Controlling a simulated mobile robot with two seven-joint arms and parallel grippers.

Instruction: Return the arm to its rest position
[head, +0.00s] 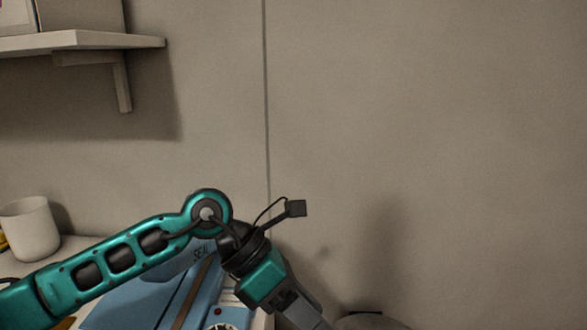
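My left arm (110,260) comes in from the lower left, rises to a teal elbow-like joint and bends down to the right. The wrist end of my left gripper (298,308) shows at the bottom edge. Its fingertips are below the picture, so I cannot tell whether it is open or shut or holds anything. A small black camera-like block (295,208) on a stalk sticks out beside the wrist. My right arm and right gripper are not in view.
A blue machine (150,300) with a dial stands behind and below my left arm, partly hidden by it. A white cup (30,229) stands at the left. A wall shelf (80,41) juts out at the upper left. The wall at right is bare.

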